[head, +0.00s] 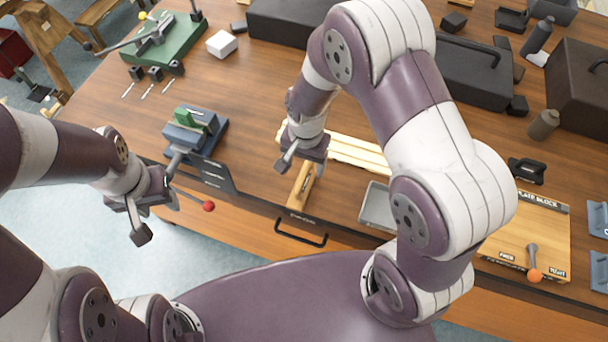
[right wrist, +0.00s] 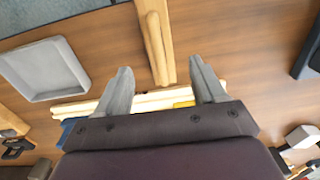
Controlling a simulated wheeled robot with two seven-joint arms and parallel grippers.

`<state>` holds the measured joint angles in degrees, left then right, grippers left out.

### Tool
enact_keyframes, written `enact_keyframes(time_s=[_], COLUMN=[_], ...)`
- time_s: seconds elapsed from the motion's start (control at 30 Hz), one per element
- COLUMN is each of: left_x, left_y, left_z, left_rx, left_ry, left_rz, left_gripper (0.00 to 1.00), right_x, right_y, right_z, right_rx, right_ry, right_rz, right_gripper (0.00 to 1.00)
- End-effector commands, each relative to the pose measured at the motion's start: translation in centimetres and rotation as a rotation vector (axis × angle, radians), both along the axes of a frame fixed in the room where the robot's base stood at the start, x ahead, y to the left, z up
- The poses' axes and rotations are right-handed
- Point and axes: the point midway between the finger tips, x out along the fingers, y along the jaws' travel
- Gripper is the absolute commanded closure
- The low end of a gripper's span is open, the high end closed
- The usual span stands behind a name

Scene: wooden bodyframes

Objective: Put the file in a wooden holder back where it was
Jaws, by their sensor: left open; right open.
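A pale wooden piece with a rounded bar along it, which looks like the file in its wooden holder (head: 304,190), lies on the bench near the front edge. In the right wrist view this wooden piece (right wrist: 155,40) runs lengthwise between and beyond the fingertips. No metal of the file can be made out. My right gripper (head: 303,166) is open, above the far end of the piece. In its own view the open fingers (right wrist: 160,66) straddle the piece's line, with nothing clearly held. My left gripper (head: 150,210) is open and empty, left of the bench front.
Light wooden strips (head: 355,152) lie just behind the right gripper, and a grey tray (head: 377,207) stands to its right. A blue vise (head: 196,131) with a red-balled handle is on the left. A board marked block (head: 540,222) lies far right. Dark cases fill the back.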

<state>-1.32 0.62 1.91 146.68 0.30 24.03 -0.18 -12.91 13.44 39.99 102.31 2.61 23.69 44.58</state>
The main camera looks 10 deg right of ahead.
Motion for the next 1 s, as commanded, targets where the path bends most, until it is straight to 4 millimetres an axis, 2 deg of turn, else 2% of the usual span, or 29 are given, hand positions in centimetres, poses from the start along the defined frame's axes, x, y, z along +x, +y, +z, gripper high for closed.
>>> enact_keyframes(time_s=[0.1, 0.27, 0.37, 0.5, 0.63, 1.0], left_x=[0.0, 0.0, 0.0, 0.0, 0.0, 0.0], left_y=[0.0, 0.0, 0.0, 0.0, 0.0, 0.0], left_z=[-0.6, -0.8, -0.7, -0.7, -0.7, -0.7], left_rx=[0.000, 0.000, 0.000, 0.000, 0.000, 0.000], left_ry=[0.000, 0.000, 0.000, 0.000, 0.000, 0.000], left_rz=[0.000, 0.000, 0.000, 0.000, 0.000, 0.000], left_gripper=[0.51, 0.51, 0.51, 0.51, 0.51, 0.51], right_x=[0.0, -0.3, -2.1, -6.1, -8.3, -8.5], right_y=[-0.1, -0.6, -2.8, -5.9, -7.1, -7.2], right_z=[2.3, 4.6, 7.2, 10.0, 10.7, 10.7], right_rx=[0.001, 0.000, -0.006, -0.032, -0.053, -0.054], right_ry=[-0.003, -0.008, -0.041, -0.096, -0.116, -0.116], right_rz=[0.000, 0.027, 0.185, 0.460, 0.597, 0.615], right_gripper=[0.31, 0.31, 0.31, 0.31, 0.31, 0.31])
